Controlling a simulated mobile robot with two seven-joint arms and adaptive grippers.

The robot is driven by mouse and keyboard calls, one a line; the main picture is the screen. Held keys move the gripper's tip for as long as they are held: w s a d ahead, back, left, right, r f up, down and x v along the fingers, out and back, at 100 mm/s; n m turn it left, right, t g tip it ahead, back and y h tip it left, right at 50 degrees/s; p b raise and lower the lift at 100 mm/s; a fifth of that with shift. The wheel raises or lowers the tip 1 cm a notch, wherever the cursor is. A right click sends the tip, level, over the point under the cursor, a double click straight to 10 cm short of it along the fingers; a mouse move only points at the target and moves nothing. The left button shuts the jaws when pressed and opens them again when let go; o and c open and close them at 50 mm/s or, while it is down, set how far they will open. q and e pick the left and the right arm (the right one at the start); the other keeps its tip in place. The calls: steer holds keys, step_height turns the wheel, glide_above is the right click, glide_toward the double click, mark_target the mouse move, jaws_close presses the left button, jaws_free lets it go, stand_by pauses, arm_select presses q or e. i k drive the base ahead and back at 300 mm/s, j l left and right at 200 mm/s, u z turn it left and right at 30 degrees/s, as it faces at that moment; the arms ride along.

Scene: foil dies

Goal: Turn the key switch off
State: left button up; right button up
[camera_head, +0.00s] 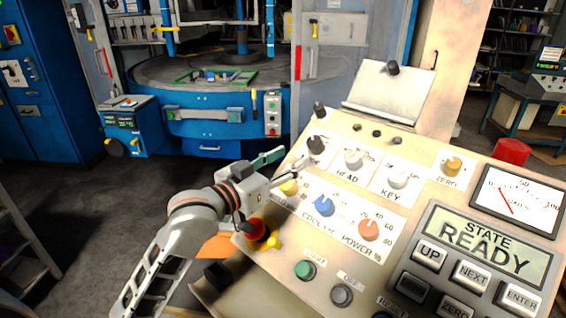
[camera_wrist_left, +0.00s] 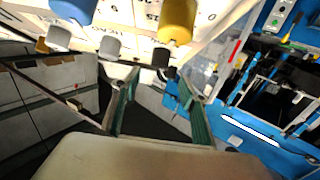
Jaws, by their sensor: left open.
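The slanted beige control panel (camera_head: 330,255) fills the right of the head view. The knob labelled KEY (camera_head: 398,177) is pale grey and sits in the upper row, right of the similar HEAD knob (camera_head: 353,158). I cannot read its setting. My left gripper (camera_head: 294,158) is open at the panel's upper left edge, with its fingertips near a black knob (camera_head: 315,144). In the left wrist view, the open green fingers (camera_wrist_left: 160,78) point towards that black knob (camera_wrist_left: 165,73), with nothing clearly gripped. My right gripper is not in view.
A red emergency button (camera_head: 256,228) lies beneath my left wrist. Yellow, blue (camera_head: 324,205) and orange (camera_head: 369,230) knobs form the row below. A READY display (camera_head: 487,250), keys and a dial meter (camera_head: 519,203) are at right. A blue machine (camera_head: 205,125) stands behind.

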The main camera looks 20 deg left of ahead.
mark_target(397, 176)
steer(key=k+j, duration=0.3)
steer(key=k, duration=0.15)
steer(key=k+j, duration=0.3)
steer(key=k, duration=0.15)
